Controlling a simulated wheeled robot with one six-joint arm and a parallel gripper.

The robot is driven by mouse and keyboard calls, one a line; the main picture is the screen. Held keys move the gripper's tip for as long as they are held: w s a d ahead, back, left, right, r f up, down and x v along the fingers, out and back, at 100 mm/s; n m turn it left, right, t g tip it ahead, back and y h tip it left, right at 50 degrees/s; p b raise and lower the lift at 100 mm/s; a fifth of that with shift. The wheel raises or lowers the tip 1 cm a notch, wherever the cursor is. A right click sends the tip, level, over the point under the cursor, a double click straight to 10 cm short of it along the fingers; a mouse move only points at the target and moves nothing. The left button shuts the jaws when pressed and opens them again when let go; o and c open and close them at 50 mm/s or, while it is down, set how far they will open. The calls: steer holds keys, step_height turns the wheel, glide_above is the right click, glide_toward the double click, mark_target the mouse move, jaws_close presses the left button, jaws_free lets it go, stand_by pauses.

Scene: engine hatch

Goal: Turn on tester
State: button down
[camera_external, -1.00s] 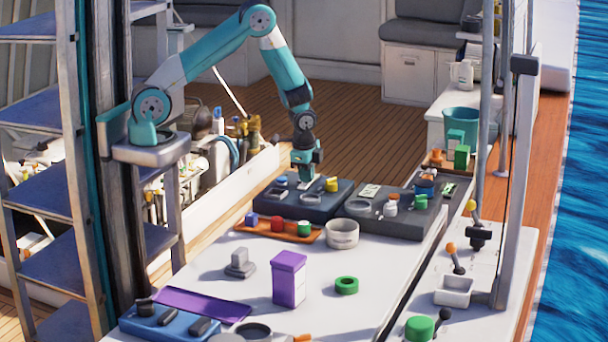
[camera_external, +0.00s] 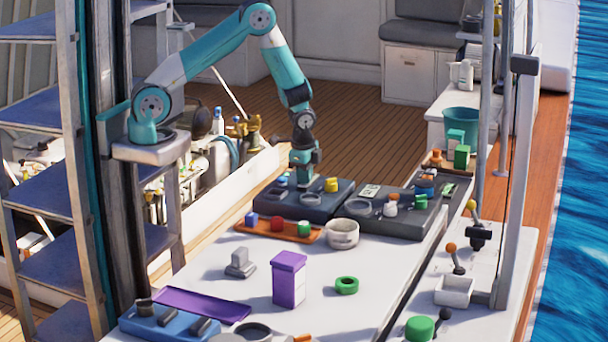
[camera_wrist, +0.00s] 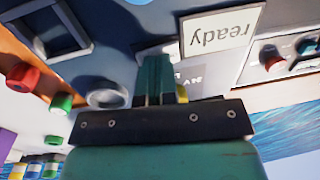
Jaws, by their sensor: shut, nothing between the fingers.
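My gripper (camera_external: 304,184) points down over the left dark panel box (camera_external: 318,212) at the back of the white table. Its fingers (camera_wrist: 154,85) are together, with nothing between them, close to the panel face in the wrist view. A white card reading "ready" (camera_wrist: 222,30) shows upside down beside the fingers. Partial lettering and a bit of yellow (camera_wrist: 182,92) show behind them. The yellow knob (camera_external: 331,184) stands right of my gripper. I cannot tell which part is the tester's switch; the fingers hide what lies behind them, and contact is unclear.
A second dark panel box (camera_external: 412,222) stands to the right. An orange tray (camera_external: 262,234) with blue, red and green pieces and a grey cup (camera_external: 342,233) sit in front.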

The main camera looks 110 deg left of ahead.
steer(key=r+p, duration=0.2)
steer(key=r, duration=0.1)
steer(key=r+p, duration=0.1)
steer(key=shift+a+r+p, duration=0.35)
steer(key=shift+r+p, duration=0.05)
step_height(320, 180, up, 9)
steer(key=a+b, duration=0.1)
steer(key=b, duration=0.2)
steer(key=shift+a+b, duration=0.25)
steer(key=shift+b, duration=0.1)
steer(key=s+d+r+n+y+b, duration=0.2)
steer(key=s+d+r+n, duration=0.5)
steer(key=s+d+r, duration=0.4)
steer(key=s+d+y, duration=0.1)
steer(key=s+d, duration=0.2)
steer(key=s, duration=0.1)
steer(key=shift+s+r, duration=0.3)
steer(key=shift+s, duration=0.05)
